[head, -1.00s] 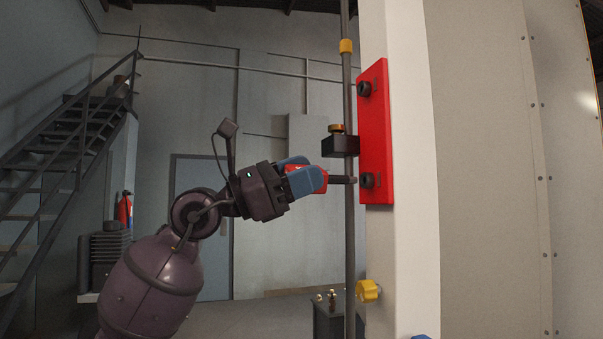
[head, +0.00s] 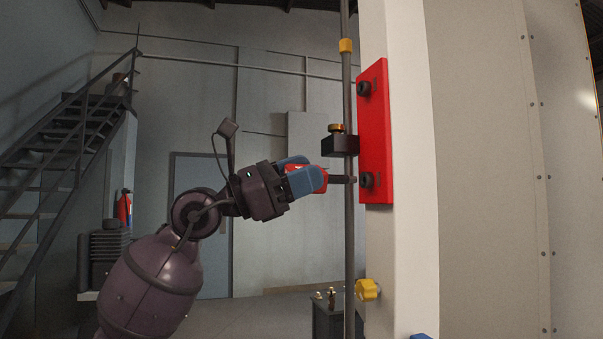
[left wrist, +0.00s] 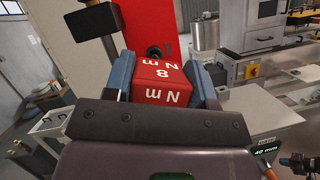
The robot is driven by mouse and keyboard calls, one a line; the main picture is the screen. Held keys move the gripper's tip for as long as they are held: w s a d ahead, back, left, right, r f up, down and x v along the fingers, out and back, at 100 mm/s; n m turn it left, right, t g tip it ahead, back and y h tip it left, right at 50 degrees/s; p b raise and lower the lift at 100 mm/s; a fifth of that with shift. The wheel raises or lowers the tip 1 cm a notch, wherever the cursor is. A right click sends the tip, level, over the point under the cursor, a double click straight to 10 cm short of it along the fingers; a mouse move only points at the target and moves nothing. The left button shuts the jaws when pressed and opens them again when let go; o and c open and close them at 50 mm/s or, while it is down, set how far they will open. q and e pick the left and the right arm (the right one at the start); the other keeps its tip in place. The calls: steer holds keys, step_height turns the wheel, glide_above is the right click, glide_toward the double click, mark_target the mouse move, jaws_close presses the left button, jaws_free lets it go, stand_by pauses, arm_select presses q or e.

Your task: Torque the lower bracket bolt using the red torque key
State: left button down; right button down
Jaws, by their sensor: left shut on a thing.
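The red bracket (head: 375,130) is a tall red plate on the side of a pale post. Its upper bolt (head: 364,89) and lower bolt (head: 367,180) are dark round heads. My left gripper (head: 306,180) is shut on the red torque key (head: 322,181). The key's dark shaft points right at the lower bolt, its tip at or very close to the head; I cannot tell whether it is seated. In the left wrist view the red key (left wrist: 157,82) sits between the blue fingers, marked "8 N m", with the bracket behind it. My right gripper is not in view.
A vertical rod (head: 349,245) with a black block (head: 340,145) stands just left of the bracket, close to the key's shaft. A yellow knob (head: 367,290) is lower on the post (head: 402,240). Stairs (head: 65,150) are at the far left.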

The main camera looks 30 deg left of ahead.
arm_select(q)
steer(key=shift+w+d, duration=0.35)
steer(key=shift+w, duration=0.05)
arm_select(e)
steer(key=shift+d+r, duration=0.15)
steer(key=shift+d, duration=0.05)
arm_select(q)
steer(key=shift+w+d, duration=0.25)
steer(key=shift+w, duration=0.05)
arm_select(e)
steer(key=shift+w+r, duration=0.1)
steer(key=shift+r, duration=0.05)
arm_select(q)
steer(key=shift+w+d, duration=0.1)
steer(key=shift+d, duration=0.05)
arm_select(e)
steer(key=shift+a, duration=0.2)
arm_select(q)
steer(key=shift+p, duration=0.3)
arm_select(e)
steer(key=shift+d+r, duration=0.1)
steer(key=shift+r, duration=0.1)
arm_select(q)
steer(key=shift+w+m+b, duration=0.1)
steer(key=shift+m+b, duration=0.2)
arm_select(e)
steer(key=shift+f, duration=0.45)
